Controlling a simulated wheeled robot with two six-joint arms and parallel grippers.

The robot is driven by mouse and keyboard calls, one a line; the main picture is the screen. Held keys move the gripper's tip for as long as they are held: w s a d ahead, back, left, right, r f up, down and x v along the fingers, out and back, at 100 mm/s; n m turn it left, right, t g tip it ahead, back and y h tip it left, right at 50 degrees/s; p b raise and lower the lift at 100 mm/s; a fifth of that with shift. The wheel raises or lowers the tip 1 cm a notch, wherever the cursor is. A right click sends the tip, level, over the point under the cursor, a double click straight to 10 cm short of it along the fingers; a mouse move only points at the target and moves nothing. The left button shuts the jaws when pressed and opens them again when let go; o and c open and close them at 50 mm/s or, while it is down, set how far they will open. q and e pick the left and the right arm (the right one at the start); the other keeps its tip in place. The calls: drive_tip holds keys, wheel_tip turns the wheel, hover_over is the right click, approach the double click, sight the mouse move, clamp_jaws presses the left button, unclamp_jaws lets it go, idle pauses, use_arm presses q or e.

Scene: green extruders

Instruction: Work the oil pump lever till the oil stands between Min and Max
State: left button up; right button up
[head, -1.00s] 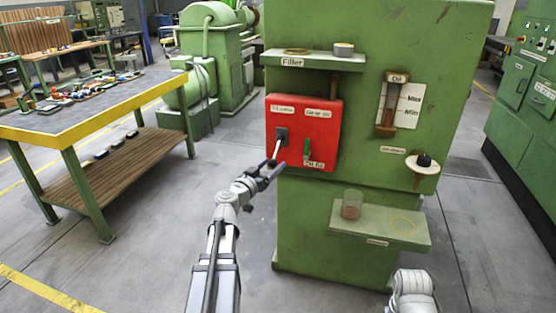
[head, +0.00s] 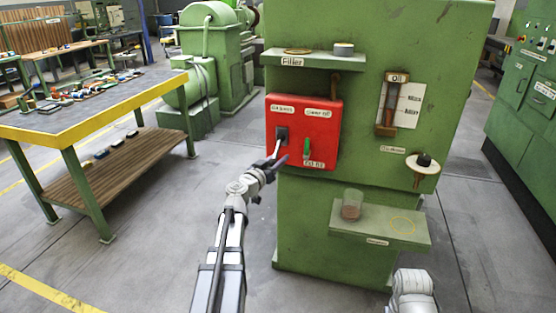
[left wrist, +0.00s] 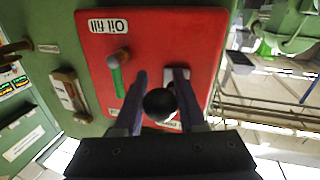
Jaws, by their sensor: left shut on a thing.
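The oil pump lever (head: 277,148) is a pale rod that sticks out of a dark slot on the red panel (head: 328,135). In the left wrist view its round black knob (left wrist: 160,104) sits between the two fingers. My left gripper (head: 279,162) is shut on this lever. The oil gauge (head: 389,105) is an upright tube with a brownish lower part, beside a white plate with two marks. The exact oil level against the marks is too small to read. My right gripper is out of view; only a white part of my right arm shows.
A green handle (head: 307,151), also in the left wrist view (left wrist: 117,82), is close to the lever on the same panel. A shelf (head: 340,220) below holds a glass (head: 352,204). Floor left of the machine is clear.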

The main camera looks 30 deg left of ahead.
use_arm(q)
clamp_jaws()
idle(0.8)
